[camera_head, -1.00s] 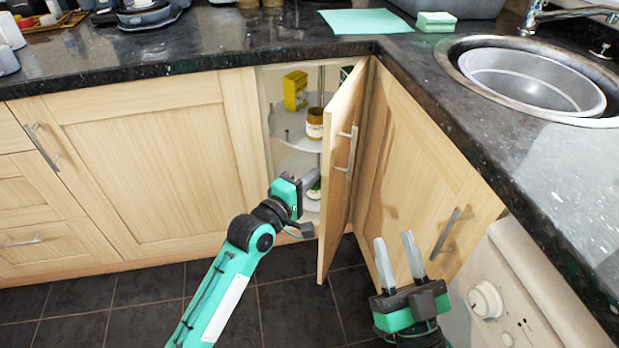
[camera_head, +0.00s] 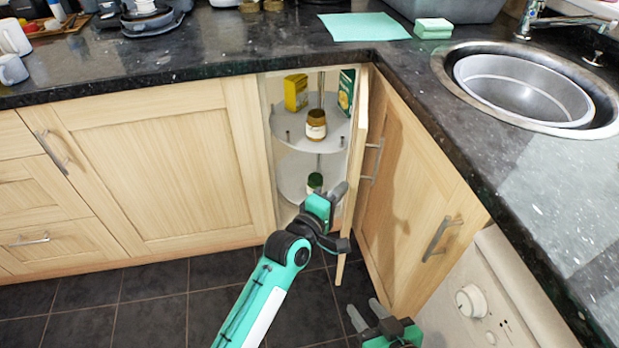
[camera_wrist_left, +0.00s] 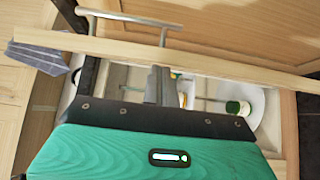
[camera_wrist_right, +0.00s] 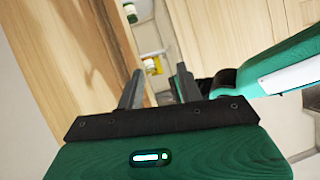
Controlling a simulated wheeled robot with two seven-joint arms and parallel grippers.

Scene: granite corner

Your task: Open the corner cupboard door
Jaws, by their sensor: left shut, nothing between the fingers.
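The corner cupboard door (camera_head: 357,160) stands open, swung out toward the right cabinet front, with its bar handle (camera_head: 374,160) on its right face. My left gripper (camera_head: 338,192) is shut and empty at the cupboard opening, close to the door's inner side. In the left wrist view the door (camera_wrist_left: 200,62) runs across just beyond the fingers (camera_wrist_left: 158,86), with its handle (camera_wrist_left: 130,18) on the far side. Whether fingers and door touch I cannot tell. My right gripper (camera_head: 366,314) is low in front of the right cabinet, fingers apart and empty, as in the right wrist view (camera_wrist_right: 158,90).
Inside, round shelves (camera_head: 335,128) hold a yellow box (camera_head: 296,92), a brown-lidded jar (camera_head: 316,125), a green box (camera_head: 346,92) and a lower jar (camera_head: 314,183). A right cabinet handle (camera_head: 437,240) sticks out near my right gripper. The dark counter edge (camera_head: 180,72) overhangs.

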